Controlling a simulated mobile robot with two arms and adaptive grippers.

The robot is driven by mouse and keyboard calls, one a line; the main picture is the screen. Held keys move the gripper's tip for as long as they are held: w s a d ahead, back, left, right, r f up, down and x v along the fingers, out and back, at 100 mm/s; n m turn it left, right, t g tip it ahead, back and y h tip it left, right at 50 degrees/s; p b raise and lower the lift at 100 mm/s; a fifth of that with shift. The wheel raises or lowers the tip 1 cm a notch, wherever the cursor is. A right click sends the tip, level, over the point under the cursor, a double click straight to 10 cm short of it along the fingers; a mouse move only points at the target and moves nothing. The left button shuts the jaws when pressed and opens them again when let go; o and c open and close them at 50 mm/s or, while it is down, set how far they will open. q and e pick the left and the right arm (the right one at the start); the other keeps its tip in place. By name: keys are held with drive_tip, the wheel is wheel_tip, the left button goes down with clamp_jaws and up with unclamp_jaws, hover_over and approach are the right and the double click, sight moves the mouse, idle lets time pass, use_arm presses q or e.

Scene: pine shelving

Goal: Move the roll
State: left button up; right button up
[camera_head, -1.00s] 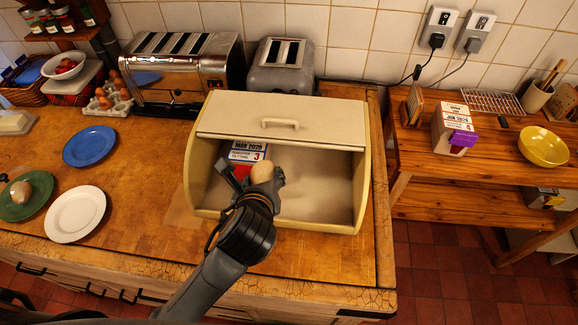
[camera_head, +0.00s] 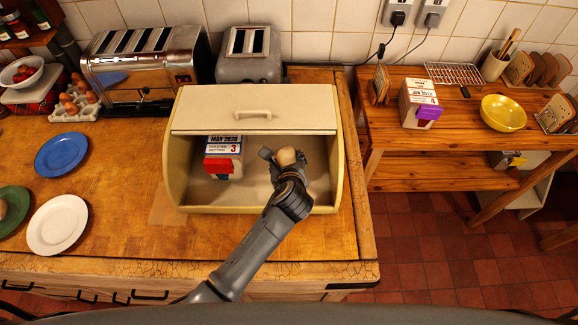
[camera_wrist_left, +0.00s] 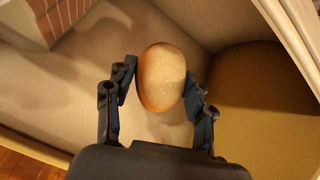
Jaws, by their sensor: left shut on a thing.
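The roll (camera_head: 287,156) is a small, round, tan bread roll. My left gripper (camera_head: 285,162) is shut on it inside the open cream bread bin (camera_head: 173,170), right of the bin's middle. In the left wrist view the roll (camera_wrist_left: 162,78) sits between the two dark fingers of my left gripper (camera_wrist_left: 160,88), with the bin floor behind it. I cannot tell whether the roll touches the floor. My right gripper is not in view.
A bread bag with a red end (camera_head: 222,158) lies in the bin's left part. White (camera_head: 57,224), blue (camera_head: 61,155) and green (camera_head: 12,210) plates are on the counter at left. Toasters (camera_head: 150,65) stand behind. A side shelf (camera_head: 450,140) holds a yellow bowl (camera_head: 503,112).

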use_arm(q)
drive_tip(key=shift+w+d+f, duration=0.2)
drive_tip(key=shift+d+f, duration=0.1)
drive_tip(key=shift+f, duration=0.25)
wheel_tip(320, 180, down, 2)
drive_tip(key=shift+f+p, duration=0.1)
drive_tip(key=shift+p, duration=0.25)
drive_tip(key=shift+f, duration=0.4)
drive_tip(key=o, duration=1.3)
drive_tip(key=shift+c, duration=0.2)
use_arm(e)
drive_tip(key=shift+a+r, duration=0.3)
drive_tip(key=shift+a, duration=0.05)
